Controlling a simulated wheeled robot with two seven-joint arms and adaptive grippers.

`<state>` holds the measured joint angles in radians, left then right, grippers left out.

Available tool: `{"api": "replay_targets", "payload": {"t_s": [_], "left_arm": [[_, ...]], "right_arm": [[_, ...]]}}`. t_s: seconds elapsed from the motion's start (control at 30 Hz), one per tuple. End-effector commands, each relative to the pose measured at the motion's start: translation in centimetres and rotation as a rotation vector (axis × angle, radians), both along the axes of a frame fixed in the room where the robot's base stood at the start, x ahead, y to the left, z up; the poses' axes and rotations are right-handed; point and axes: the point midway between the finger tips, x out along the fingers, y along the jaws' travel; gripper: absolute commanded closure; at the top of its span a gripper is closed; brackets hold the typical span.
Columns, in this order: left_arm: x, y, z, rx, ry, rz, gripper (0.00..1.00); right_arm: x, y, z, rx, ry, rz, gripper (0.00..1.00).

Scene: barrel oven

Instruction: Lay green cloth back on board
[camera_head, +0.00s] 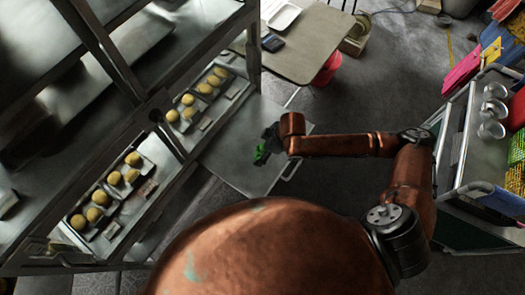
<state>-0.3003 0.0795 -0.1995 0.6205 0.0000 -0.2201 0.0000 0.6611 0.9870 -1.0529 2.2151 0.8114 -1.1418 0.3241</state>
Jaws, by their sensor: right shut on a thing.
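The green cloth (260,155) is a small crumpled patch at the tip of my right gripper (267,146). My right gripper is shut on it, and the fingers partly hide it. The cloth is over the grey board (237,163), a flat panel with a handle at its right side. I cannot tell whether the cloth touches the board. My left gripper is not in view.
A metal rack (150,105) on the left holds trays of yellow buns (131,175). A table (308,42) with a white tray (284,16) stands at the top. A cart (475,130) with metal cups (493,108) stands at the right. The floor between is clear.

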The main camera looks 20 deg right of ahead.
Motion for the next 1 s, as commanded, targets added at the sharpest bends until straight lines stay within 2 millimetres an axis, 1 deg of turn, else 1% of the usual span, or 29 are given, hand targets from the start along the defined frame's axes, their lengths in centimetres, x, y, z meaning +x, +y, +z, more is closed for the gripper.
{"api": "replay_targets", "payload": {"t_s": [0.17, 0.3, 0.33, 0.37, 0.4, 0.57, 0.6, 0.83, 1.0], "left_arm": [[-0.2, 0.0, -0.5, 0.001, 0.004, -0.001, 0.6], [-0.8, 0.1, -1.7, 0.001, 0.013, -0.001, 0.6], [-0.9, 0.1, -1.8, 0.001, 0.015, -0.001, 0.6], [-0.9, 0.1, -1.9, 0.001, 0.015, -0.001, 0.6], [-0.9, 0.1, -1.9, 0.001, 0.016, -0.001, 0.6], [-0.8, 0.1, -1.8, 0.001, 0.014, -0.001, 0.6], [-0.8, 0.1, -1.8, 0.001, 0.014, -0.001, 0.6], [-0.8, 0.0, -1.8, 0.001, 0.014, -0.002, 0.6], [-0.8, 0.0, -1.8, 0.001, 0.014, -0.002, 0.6]], "right_arm": [[0.7, -0.7, -1.2, -0.001, 0.0, -0.001, 0.42], [0.6, -0.6, -3.7, -0.001, 0.004, 0.0, 0.42], [0.6, -0.6, -4.0, -0.001, 0.004, 0.0, 0.42], [0.6, -0.6, -4.2, -0.001, 0.002, 0.0, 0.42], [0.6, -0.6, -4.3, -0.001, 0.001, 0.0, 0.45], [0.6, -0.6, -4.1, -0.002, -0.001, 0.001, 0.45], [0.6, -0.7, -4.1, -0.002, 0.001, 0.0, 0.21], [0.6, -0.6, -4.1, -0.002, 0.001, 0.0, 0.05], [0.6, -0.6, -4.0, -0.001, 0.0, 0.0, 0.05]]}}
